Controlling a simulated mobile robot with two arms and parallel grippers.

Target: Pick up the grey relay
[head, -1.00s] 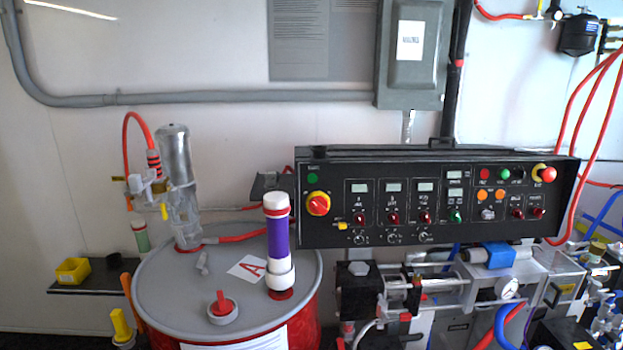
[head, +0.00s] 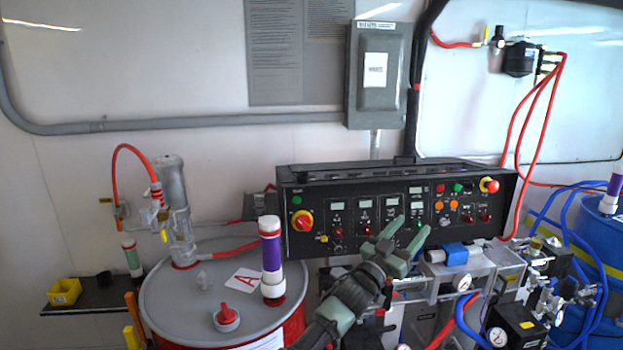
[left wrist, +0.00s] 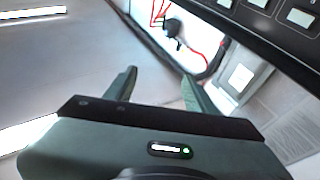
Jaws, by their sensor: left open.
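I cannot pick out a grey relay for certain in either view. My left gripper (head: 408,231) is in front of the black control panel (head: 372,232) in the head view. Its two green fingers are apart, with nothing seen between them. In the left wrist view the open fingers (left wrist: 158,76) point toward the wall, with part of the panel at the top right. A grey electrical box (head: 379,75) is fixed to the wall above the panel. My right gripper is not in view.
A red drum with a grey lid (head: 180,312) stands at the left, with a purple-and-white cylinder (head: 271,258) on it. A yellow bin (head: 64,292) sits on a dark shelf. Pumps and hoses (head: 520,290) crowd the lower right, beside a blue drum (head: 607,240).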

